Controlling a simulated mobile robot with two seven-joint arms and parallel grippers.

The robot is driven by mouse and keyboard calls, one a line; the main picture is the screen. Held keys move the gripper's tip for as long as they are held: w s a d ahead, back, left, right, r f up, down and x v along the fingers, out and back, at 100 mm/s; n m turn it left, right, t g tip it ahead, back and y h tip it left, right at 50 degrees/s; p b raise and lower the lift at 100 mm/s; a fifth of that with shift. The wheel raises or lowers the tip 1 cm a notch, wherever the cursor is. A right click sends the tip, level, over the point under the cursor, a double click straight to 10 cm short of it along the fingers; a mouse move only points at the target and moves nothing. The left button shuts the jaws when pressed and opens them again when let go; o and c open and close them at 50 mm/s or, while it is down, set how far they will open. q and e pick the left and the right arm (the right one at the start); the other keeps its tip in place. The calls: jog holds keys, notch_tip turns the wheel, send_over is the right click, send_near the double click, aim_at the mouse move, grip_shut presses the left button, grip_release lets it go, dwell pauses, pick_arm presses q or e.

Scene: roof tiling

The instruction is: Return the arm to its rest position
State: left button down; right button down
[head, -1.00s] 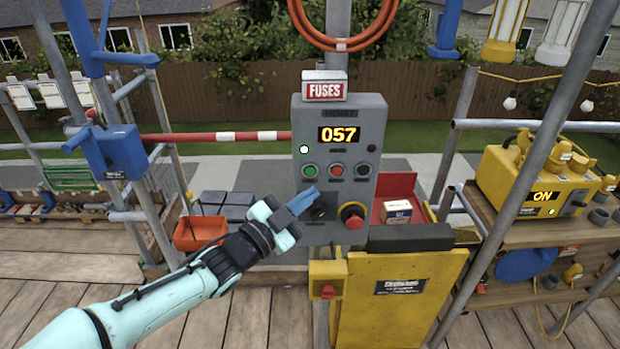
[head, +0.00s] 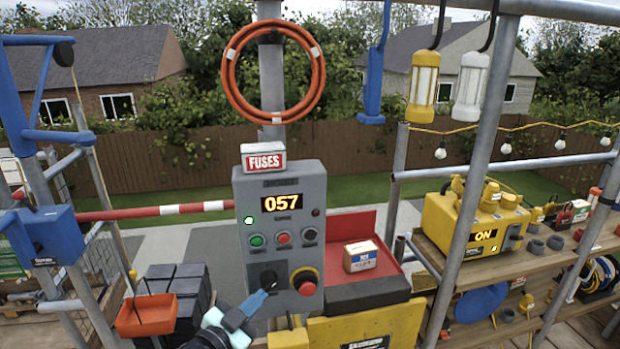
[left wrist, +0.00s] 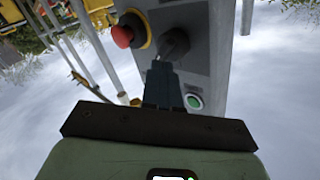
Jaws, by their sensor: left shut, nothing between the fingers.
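My left gripper (head: 256,299) is at the lower middle of the head view, in front of the grey control box (head: 244,200). It is shut and holds nothing. Its blue fingertips are close to the black rotary knob (head: 268,279) on the box's lower face; I cannot tell whether they touch it. In the left wrist view the shut fingers (left wrist: 163,80) point toward the knob (left wrist: 174,44), with the red stop button (left wrist: 122,36) and a green button (left wrist: 193,101) nearby. Most of the left arm is below the head view. My right gripper is not in view.
The box display (head: 283,203) reads 057. A red tray (head: 390,285) with a small carton (head: 361,257) sits right of the box. An orange bin (head: 146,316) stands at left. Scaffold poles (head: 478,150) and a yellow power unit (head: 470,228) are at right.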

pick_arm(q)
notch_tip(320, 180, down, 20)
jog(key=s+n+g+y+p, duration=0.1)
jog(key=s+n+g+y, duration=0.1)
jog(key=n+g, duration=0.25)
jog(key=s+f+n+g+y+p, duration=0.1)
jog(key=s+f+n+g, duration=0.1)
jog(key=s+f, duration=0.45)
jog(key=s+f+n+g+y, duration=0.1)
jog(key=s+f+n+g, duration=0.25)
jog(key=f, duration=0.65)
jog(key=s+d+f+n+g, duration=0.1)
jog(key=s+f+g, duration=0.1)
jog(key=s, duration=0.6)
jog(key=s+f+n+g+p, duration=0.1)
jog(key=s+f, duration=0.3)
jog(key=s, duration=0.4)
jog(key=s+d+f+n+g, duration=0.1)
jog(key=s+f+g, duration=0.3)
jog(key=s, duration=0.4)
jog(key=shift+d+n, duration=0.3)
jog(key=shift+n, duration=0.1)
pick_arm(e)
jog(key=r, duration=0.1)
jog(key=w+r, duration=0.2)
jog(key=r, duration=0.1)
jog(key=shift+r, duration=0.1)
